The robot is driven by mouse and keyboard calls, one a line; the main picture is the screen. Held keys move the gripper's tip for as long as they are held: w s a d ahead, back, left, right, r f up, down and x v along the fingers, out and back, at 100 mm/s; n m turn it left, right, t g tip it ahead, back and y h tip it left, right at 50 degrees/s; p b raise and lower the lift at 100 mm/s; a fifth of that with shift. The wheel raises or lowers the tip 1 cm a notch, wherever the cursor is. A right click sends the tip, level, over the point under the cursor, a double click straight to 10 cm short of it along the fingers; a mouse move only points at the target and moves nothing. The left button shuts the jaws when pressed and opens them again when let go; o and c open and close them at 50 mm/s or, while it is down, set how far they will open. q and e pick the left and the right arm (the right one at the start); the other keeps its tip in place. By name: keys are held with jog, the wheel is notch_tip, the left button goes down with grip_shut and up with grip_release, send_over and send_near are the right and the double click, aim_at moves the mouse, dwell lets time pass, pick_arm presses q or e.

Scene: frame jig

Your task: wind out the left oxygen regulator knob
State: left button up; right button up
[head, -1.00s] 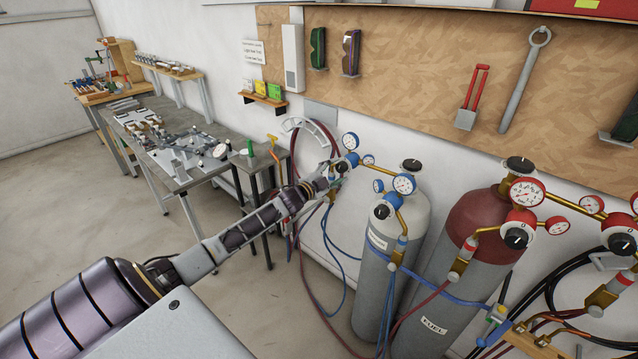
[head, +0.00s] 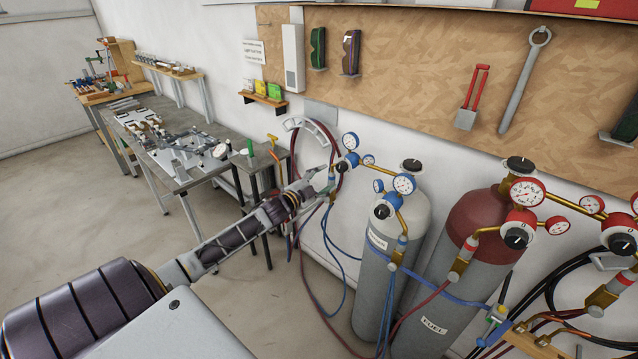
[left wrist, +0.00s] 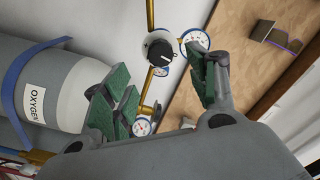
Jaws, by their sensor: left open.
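The left oxygen regulator (head: 351,158) has a blue body and blue-rimmed gauges on the wall side, left of the grey oxygen cylinder (head: 372,262). My left gripper (head: 329,175) is just left of it in the head view, which does not show its knob clearly. In the left wrist view, a black knob (left wrist: 160,51) with a white pointer mark faces me among brass pipes and gauges. My left gripper (left wrist: 165,88) is open there, its green-padded fingers spread to either side below the knob. Nothing is between the pads, and they look apart from the knob. My right gripper is out of view.
A second oxygen regulator (head: 393,201) sits close on the right, then a red-topped fuel cylinder (head: 486,225). Blue and red hoses (head: 327,240) hang below my left gripper. A metal work table (head: 180,182) stands at the left. Open floor lies in front.

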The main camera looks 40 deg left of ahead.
pick_arm(q)
jog(key=shift+s+a, duration=0.1)
jog(key=shift+s, duration=0.9)
jog(key=s+a+f+n+g+y, duration=0.1)
jog(key=s+a+f+n+g, duration=0.15)
jog(key=f, duration=0.95)
jog(key=s+a+f+n+g+y, duration=0.2)
jog(key=s+f, duration=0.1)
jog(key=f, duration=0.9)
jog(key=s+d+f+n+g, duration=0.1)
jog(key=s+d+f+g, duration=0.1)
jog(key=s+f, duration=0.6)
jog(key=s+d+f+n+g, duration=0.15)
jog(key=s+f, duration=0.25)
jog(key=f, duration=0.8)
jog(key=s+d+f+g, duration=0.3)
jog(key=s+d+f, duration=0.4)
jog(key=s, duration=0.5)
jog(key=s+d+f+n+g+h+b, duration=0.1)
jog(key=s+d+f+g, duration=0.2)
jog(key=s+d+f, duration=0.4)
jog(key=s+d+f+n+g, duration=0.1)
jog(key=s+d+f+g, duration=0.2)
jog(key=s+d+f, duration=0.5)
jog(key=s+f, duration=0.3)
jog(key=s, duration=0.8)
jog(key=shift+s+h+b, duration=0.2)
jog(key=shift+h+b, duration=0.1)
jog(key=shift+h, duration=0.1)
